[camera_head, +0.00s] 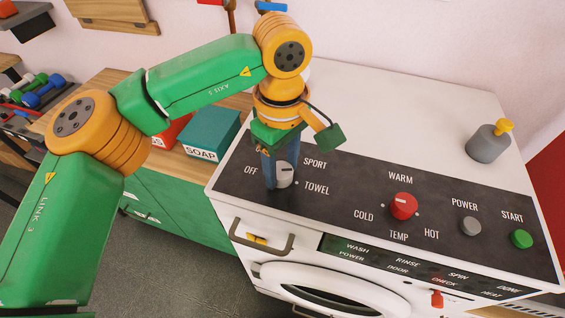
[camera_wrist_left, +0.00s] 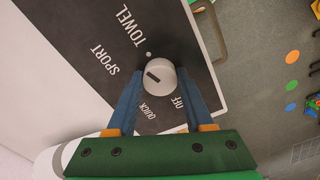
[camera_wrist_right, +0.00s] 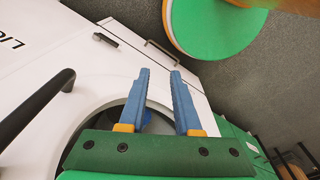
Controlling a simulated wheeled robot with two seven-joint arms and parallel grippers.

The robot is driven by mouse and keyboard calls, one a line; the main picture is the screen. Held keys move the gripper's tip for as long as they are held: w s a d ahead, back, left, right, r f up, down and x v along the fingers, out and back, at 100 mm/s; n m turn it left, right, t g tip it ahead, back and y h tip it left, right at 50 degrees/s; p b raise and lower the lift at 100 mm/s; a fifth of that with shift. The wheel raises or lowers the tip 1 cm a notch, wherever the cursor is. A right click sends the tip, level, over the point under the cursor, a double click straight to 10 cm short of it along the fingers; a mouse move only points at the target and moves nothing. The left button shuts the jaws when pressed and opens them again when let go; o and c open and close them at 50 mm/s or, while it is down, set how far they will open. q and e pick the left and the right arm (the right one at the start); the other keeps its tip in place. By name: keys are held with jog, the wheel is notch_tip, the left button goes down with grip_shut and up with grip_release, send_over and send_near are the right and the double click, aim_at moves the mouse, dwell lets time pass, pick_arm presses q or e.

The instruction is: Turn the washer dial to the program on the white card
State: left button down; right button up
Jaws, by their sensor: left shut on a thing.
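The washer's white program dial (camera_head: 285,175) sits on the dark panel among the labels OFF, SPORT and TOWEL; QUICK also shows in the left wrist view. There the dial (camera_wrist_left: 160,77) stands between the blue fingers of my left gripper (camera_wrist_left: 158,84), which is shut on it. The dial's dark mark lies on its side towards SPORT. In the head view my left gripper (camera_head: 280,168) reaches down onto the dial and partly hides it. My right gripper (camera_wrist_right: 160,72) is open and empty in front of the washer door, seen only in its wrist view. I cannot make out a white card.
A red temperature knob (camera_head: 403,206), a grey power button (camera_head: 470,226) and a green start button (camera_head: 521,239) are farther right on the panel. A grey cup-like thing (camera_head: 488,143) stands on the washer top. A teal soap box (camera_head: 212,135) is left of the washer.

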aim_at(281, 169)
pick_arm(q)
jog(key=shift+r+m, duration=0.15)
jog(key=shift+m, duration=1.85)
jog(key=c, duration=0.6)
grip_release()
jog(key=o, duration=0.3)
jog(key=shift+w, duration=0.1)
jog(key=shift+r, duration=0.2)
notch_tip(281, 169, up, 6)
jog(key=shift+r, duration=0.25)
